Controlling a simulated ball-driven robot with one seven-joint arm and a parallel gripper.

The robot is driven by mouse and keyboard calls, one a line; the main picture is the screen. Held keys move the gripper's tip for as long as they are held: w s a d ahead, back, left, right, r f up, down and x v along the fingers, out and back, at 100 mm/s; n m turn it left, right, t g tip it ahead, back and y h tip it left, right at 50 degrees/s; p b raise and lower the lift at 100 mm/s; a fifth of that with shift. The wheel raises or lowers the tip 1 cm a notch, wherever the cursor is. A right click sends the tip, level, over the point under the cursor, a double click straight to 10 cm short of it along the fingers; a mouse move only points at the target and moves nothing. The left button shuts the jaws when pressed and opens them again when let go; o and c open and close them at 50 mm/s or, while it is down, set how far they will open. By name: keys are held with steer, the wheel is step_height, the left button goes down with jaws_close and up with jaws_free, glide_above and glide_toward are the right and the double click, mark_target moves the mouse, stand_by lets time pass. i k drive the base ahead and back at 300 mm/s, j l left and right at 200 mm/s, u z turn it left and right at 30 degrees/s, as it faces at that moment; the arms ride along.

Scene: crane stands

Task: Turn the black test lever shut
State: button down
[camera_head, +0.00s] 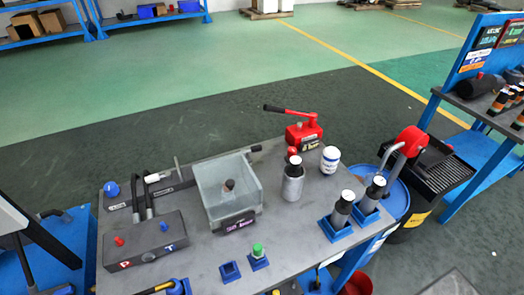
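No lever can be read as the test lever for certain. On the grey bench top (190,256), a black manifold block (147,241) with a red and a blue knob stands at the left, and dark hoses (141,196) rise behind it. A red hand pump (304,132) at the back has a lever with a black grip (273,108) pointing left. A thin dark rod with a black end (256,148) shows behind the grey bin. A yellow handle (160,287) is cut by the bottom edge. My gripper is not in view.
A grey bin (212,203) holds a small part. A metal cylinder (292,184), a white can (330,158) and dark fittings in blue holders (340,215) stand to the right.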

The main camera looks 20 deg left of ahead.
mark_target(257, 148)
steer(key=i+l+u, duration=0.15)
steer(key=i+l, duration=0.2)
steer(key=i+l+u, duration=0.1)
steer(key=i+l, duration=0.25)
steer(key=i+l+u, duration=0.15)
steer(key=i+l, duration=0.15)
steer(key=l, duration=0.25)
steer(key=i+l+u, duration=0.1)
steer(key=i+l, duration=0.2)
steer(key=l, duration=0.2)
